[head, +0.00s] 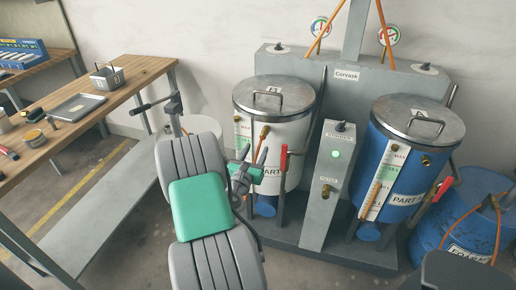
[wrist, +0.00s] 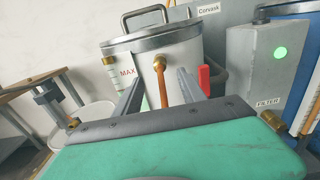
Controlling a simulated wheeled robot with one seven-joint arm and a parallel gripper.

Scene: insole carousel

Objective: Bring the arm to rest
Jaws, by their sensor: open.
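My gripper (head: 254,157) is open and empty, in front of the white tank labelled PART B (head: 291,136). In the wrist view its two fingers (wrist: 159,92) stand apart, with the tank's orange sight tube and brass fitting (wrist: 159,63) seen between them. I cannot tell whether the fingers touch the tank. My grey arm with its green cover reaches up from the bottom of the head view.
The blue PART A tank (head: 402,190) stands right of the grey control box (head: 328,190) with a lit green lamp. A wooden workbench (head: 100,92) with tray and basket is at left. A blue drum (head: 480,220) stands at right.

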